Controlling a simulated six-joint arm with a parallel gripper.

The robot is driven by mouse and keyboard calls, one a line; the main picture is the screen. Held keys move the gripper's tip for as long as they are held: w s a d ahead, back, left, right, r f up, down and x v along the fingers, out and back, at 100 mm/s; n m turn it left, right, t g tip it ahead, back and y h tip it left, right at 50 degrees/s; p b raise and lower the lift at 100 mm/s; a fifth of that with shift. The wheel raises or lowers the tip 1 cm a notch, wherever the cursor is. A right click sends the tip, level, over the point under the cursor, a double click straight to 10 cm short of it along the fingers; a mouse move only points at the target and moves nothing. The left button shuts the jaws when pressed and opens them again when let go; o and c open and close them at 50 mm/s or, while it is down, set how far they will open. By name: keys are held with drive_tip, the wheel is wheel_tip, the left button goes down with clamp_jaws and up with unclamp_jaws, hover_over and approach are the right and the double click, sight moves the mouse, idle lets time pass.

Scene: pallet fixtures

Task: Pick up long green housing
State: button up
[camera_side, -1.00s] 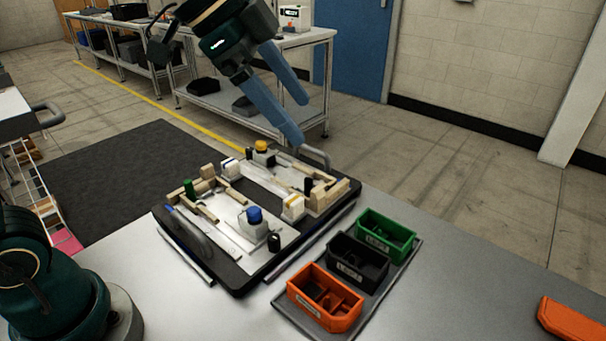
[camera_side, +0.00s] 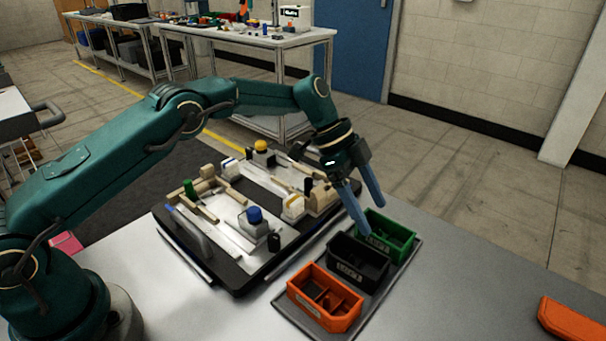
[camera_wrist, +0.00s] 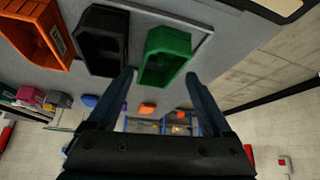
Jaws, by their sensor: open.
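The green open-topped box (camera_side: 398,232), the only long green thing I make out, stands at the far end of a row on the grey tray. It also shows in the wrist view (camera_wrist: 166,55), upper middle. My gripper (camera_side: 374,220) points down above the box's near left part, its blue fingers apart and empty. In the side view the fingers overlap the box's left edge. In the wrist view the fingertips (camera_wrist: 158,73) lie either side of the box. Whether they touch it I cannot tell.
A black box (camera_side: 357,262) stands beside the green one, and an orange box (camera_side: 326,297) is nearest the camera. The black pallet (camera_side: 236,284) with wooden fixtures and coloured caps lies to the left. Another orange object (camera_side: 575,322) is at the right. Bare table lies between.

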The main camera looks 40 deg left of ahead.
sight(378, 232)
drive_tip(key=shift+x, duration=2.3)
drive_tip(key=c, duration=1.3)
drive_tip(key=shift+o, duration=0.2)
drive_tip(key=shift+r, duration=0.1)
